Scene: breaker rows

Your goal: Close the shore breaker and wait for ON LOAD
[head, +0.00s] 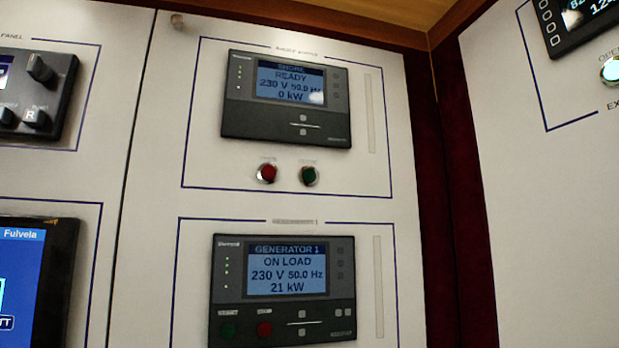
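The shore controller (287,100) is a dark panel unit in the upper middle of the head view. Its screen (291,83) reads SHORE, READY, 230 V, 50.0 Hz, 0 kW, with a glare spot at its lower right. Below it are a red button (267,173) on the left and a green button (309,176) on the right; their small labels are too blurred to read. Neither of my grippers shows in the head view, and nothing touches the buttons.
Below, the generator 1 controller (283,290) reads ON LOAD, 230 V, 50.0 Hz, 21 kW, with its own green (228,330) and red (264,329) buttons. A blue screen (25,285) is at lower left. An angled panel (550,200) stands at right. The space before the shore buttons is clear.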

